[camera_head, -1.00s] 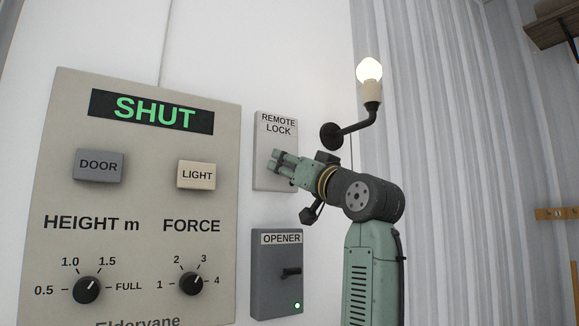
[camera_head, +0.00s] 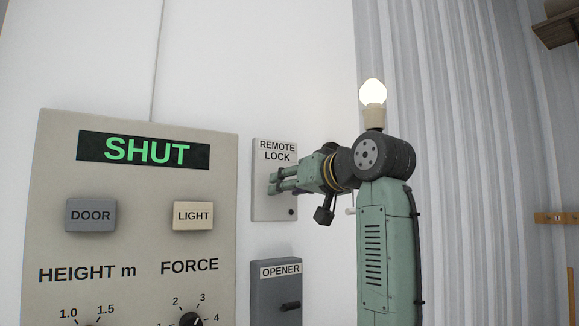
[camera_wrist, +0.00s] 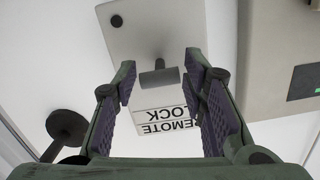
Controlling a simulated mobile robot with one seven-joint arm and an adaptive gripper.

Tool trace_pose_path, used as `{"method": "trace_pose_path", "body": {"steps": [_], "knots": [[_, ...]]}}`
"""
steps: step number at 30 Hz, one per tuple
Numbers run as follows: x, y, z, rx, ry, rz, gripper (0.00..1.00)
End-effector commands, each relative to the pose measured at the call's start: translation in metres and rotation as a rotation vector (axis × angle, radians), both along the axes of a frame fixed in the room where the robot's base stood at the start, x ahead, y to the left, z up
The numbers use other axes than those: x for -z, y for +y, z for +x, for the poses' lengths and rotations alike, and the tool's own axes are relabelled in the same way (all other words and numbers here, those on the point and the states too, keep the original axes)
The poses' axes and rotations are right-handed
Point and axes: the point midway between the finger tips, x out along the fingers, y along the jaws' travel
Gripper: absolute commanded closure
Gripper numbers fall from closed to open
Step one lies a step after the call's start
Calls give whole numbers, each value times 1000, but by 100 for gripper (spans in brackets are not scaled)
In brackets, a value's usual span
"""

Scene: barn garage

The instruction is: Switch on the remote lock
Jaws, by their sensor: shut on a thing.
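The remote lock (camera_head: 262,206) is a light grey wall box with a REMOTE LOCK label. In the wrist view the box (camera_wrist: 185,35) appears upside down, with a grey T-shaped switch lever (camera_wrist: 159,76) standing out from it. A small dark round lamp (camera_head: 291,212) sits at the box's lower right and looks unlit. My gripper (camera_head: 274,184) is at the front of the box, just below the label. In the head view the fingers hide the lever.
The door control panel (camera_head: 140,248) reads SHUT and stands left of the lock. The OPENER box (camera_head: 263,300) is right below it. A lit bulb on a wall lamp (camera_head: 373,95) is close behind my arm. White wall is free above the lock.

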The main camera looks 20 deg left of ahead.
Motion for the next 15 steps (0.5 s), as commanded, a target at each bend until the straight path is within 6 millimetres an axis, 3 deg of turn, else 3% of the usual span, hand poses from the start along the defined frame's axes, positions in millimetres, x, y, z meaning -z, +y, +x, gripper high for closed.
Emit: {"method": "trace_pose_path", "body": {"steps": [1, 15], "knots": [[-12, 0, 0, 2, 25, -34, 89], [-16, 3, 1, 2, 189, -243, 89]]}}
